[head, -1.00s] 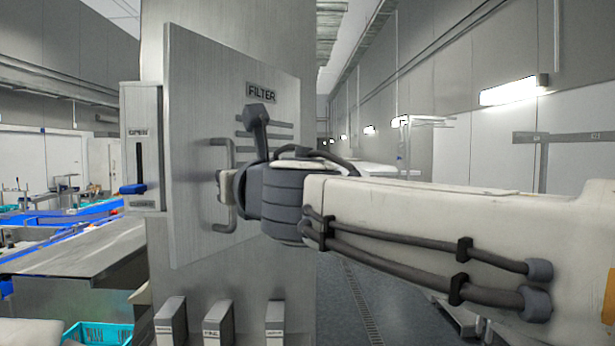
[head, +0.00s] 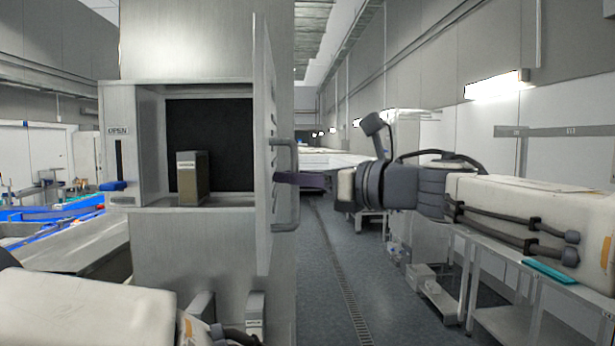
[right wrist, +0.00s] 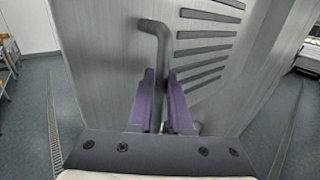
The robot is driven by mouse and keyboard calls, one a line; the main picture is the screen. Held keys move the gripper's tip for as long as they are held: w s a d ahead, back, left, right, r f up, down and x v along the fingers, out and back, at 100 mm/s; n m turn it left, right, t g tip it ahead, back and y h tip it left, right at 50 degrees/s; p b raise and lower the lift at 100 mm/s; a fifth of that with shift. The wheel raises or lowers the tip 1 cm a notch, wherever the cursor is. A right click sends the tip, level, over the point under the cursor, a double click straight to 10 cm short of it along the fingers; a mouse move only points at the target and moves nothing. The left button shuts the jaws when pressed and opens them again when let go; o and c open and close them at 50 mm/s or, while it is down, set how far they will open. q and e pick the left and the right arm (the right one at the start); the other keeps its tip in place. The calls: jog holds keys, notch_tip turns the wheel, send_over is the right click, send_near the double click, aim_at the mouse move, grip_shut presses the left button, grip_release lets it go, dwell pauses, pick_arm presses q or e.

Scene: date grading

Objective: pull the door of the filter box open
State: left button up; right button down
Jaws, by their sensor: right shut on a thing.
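The filter box (head: 148,130) is open at the front, with a dark back panel (head: 215,125) inside. Its grey door (head: 262,150) stands swung out on the right of the opening, nearly edge-on in the head view. The door's bar handle (head: 292,215) is on the face turned right. My right gripper (head: 290,178) is shut on this handle. In the right wrist view its purple fingers (right wrist: 164,105) close on either side of the handle (right wrist: 162,55), near the slotted door face (right wrist: 105,50). My left gripper is out of view.
A labelled cartridge (head: 194,180) stands inside the box. A blue lever (head: 113,186) sits below the OPEN label on the left. More cartridges (head: 255,315) stand below the box, partly behind my left arm. A clear aisle (head: 325,270) runs right of the door.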

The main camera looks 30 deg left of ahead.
jog(key=w+d, duration=0.6)
jog(key=w, duration=0.1)
jog(key=shift+w+d, duration=0.2)
jog(key=shift+w, duration=0.15)
jog(key=c, duration=0.8)
grip_release()
jog(key=shift+c, duration=0.2)
